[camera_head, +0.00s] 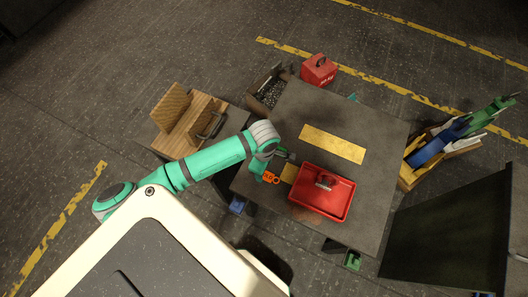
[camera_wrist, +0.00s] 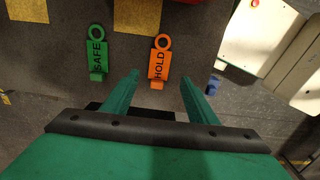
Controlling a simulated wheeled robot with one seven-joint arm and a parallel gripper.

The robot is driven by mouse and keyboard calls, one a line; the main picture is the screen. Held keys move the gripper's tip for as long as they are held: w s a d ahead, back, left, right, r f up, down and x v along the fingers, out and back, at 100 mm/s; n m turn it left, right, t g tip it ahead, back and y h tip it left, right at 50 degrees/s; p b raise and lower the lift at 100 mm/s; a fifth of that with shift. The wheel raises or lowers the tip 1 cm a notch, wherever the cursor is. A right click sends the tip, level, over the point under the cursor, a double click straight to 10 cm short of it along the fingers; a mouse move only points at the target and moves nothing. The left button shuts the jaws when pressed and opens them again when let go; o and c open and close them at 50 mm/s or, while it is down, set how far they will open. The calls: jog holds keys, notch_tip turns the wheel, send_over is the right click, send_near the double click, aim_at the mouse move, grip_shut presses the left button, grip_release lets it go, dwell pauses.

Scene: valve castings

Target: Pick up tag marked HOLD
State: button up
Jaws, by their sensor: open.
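The orange tag (camera_wrist: 158,62) marked HOLD lies flat on the dark grey table, with its ring end pointing away from my gripper in the wrist view. It also shows as a small orange shape in the head view (camera_head: 271,177). My gripper (camera_wrist: 160,82) is open, its two green fingers apart and empty. In the wrist view the tag appears just beyond and between the fingertips; whether the fingers are at its height I cannot tell. A green tag (camera_wrist: 97,55) marked SAFE lies to the left of the orange one, apart from it.
A red tray (camera_head: 349,207) holding a metal part stands right of the tags. A yellow strip (camera_head: 333,144) lies on the table (camera_head: 375,130) behind it. A red box (camera_head: 319,70) and a dark bin (camera_head: 267,88) stand beyond the table's far edge.

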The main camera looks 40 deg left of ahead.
aim_at(267, 176)
jog(key=shift+w+a+f, duration=0.1)
jog(key=shift+f, duration=2.15)
jog(key=c, duration=1.1)
jog(key=shift+r, duration=0.1)
